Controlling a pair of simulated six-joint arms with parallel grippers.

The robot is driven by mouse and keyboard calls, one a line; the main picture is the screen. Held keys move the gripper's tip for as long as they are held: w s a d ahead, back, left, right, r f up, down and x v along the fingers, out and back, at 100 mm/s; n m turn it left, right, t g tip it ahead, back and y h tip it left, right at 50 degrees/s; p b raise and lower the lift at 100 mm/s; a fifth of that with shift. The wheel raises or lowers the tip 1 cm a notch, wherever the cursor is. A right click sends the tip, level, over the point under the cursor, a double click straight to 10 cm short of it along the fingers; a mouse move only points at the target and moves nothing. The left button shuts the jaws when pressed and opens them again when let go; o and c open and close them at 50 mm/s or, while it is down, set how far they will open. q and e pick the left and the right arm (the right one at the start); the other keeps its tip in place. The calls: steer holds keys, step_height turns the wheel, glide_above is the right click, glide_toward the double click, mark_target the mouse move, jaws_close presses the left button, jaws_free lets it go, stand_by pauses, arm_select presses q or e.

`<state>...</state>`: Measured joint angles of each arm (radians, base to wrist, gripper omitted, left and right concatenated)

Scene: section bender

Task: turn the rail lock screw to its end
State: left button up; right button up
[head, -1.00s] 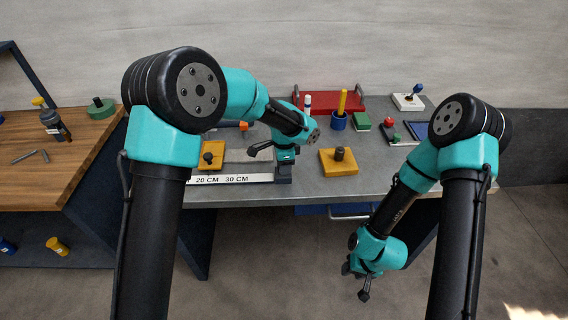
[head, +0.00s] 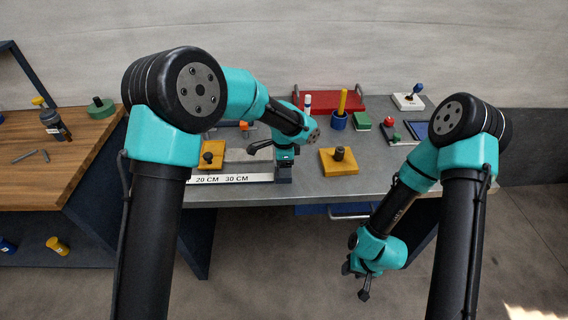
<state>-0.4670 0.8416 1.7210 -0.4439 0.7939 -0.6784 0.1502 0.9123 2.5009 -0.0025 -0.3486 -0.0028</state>
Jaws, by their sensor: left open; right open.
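The rail (head: 236,178), marked 20 CM and 30 CM, lies along the table's front edge. A dark block (head: 284,172) stands at its right end. My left gripper (head: 268,148) is open above this end of the rail, its fingers pointing down and left. The rail lock screw cannot be made out; it may be hidden under my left gripper. My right gripper (head: 357,282) is open and empty, hanging low in front of the table, well away from the rail.
Yellow blocks with dark knobs stand left (head: 211,158) and right (head: 338,161) of my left gripper. A red tray (head: 330,102), a blue cup (head: 339,122) and a green block (head: 362,121) are behind. A wooden bench (head: 50,150) is at the left.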

arm_select(q)
step_height(320, 180, up, 18)
steer(key=shift+f, duration=0.25)
stand_by(0.6)
steer(key=shift+f, duration=0.1)
